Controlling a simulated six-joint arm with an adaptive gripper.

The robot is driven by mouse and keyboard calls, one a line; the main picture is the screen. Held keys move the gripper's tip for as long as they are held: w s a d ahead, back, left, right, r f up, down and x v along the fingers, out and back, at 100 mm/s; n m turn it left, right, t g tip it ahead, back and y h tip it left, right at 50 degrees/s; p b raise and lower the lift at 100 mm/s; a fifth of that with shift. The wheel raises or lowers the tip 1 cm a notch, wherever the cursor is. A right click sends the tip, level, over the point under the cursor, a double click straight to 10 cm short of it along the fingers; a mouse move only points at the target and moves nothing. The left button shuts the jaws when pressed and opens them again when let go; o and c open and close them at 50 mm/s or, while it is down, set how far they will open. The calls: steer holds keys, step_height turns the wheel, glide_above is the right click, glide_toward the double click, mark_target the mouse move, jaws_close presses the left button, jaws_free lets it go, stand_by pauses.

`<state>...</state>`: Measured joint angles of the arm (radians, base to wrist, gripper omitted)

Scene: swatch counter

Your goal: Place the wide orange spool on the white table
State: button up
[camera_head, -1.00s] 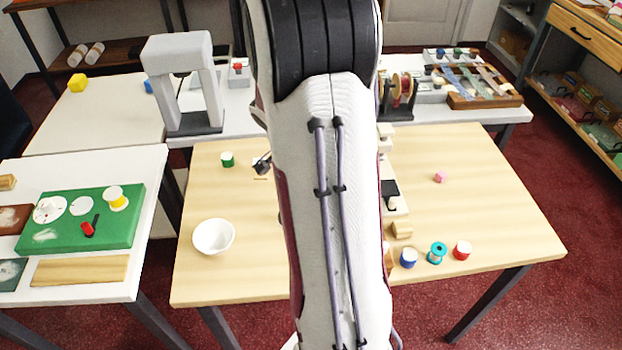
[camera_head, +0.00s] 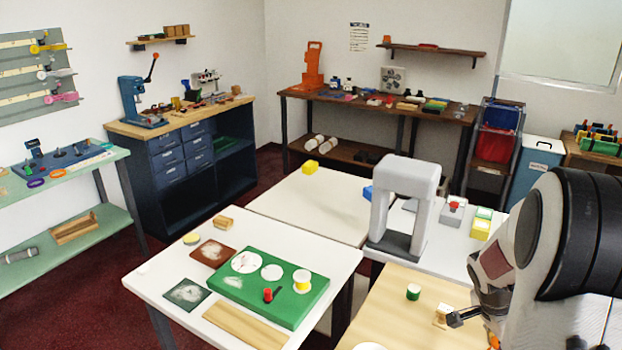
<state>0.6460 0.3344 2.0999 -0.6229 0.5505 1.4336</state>
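My arm comes in from the right, and my dark gripper (camera_head: 463,317) is low over the wooden table (camera_head: 400,310), beside a small tan and white piece (camera_head: 441,314). I cannot tell whether it touches that piece, and its fingers are too small and partly hidden to read. A small orange patch (camera_head: 493,340) shows below my arm at the lower right; I cannot tell if it is the wide orange spool. The nearest white table (camera_head: 155,285) stands at the left front, with bare surface around its mats. More white tables stand behind, one at the back (camera_head: 335,215).
A green board (camera_head: 325,292) on the near white table carries white discs, a yellow and white spool (camera_head: 302,281) and a red piece (camera_head: 267,295). A wooden plank (camera_head: 240,328) lies in front. A green spool (camera_head: 413,292) stands near my gripper. A grey arch (camera_head: 405,205) rises behind.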

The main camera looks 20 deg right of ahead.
steer(key=shift+n, duration=0.3)
steer(key=shift+w+n+t, duration=0.2)
steer(key=shift+n+t, duration=0.1)
steer(key=shift+n, duration=0.3)
steer(key=shift+w+a+f+n+t, duration=0.2)
steer(key=shift+w+a+n+t, duration=0.1)
steer(key=shift+n, duration=0.25)
steer(key=shift+w+a+f+n+t, duration=0.2)
steer(key=shift+a+n, duration=0.1)
steer(key=shift+n, duration=0.25)
steer(key=w+a+n+t+y, duration=0.1)
steer(key=w+a+n, duration=0.3)
steer(key=a, duration=0.7)
steer(key=w+a+r+n+t+y, duration=0.1)
steer(key=w+a+n, duration=0.3)
steer(key=a, duration=0.7)
steer(key=w+a+n+t+y, duration=0.1)
steer(key=w+a+n, duration=0.3)
steer(key=a, duration=0.7)
steer(key=shift+w+a+r+n+y, duration=0.15)
steer(key=shift+w+a+n+y, duration=0.2)
steer(key=shift+n+y, duration=0.55)
steer(key=shift+s, duration=0.15)
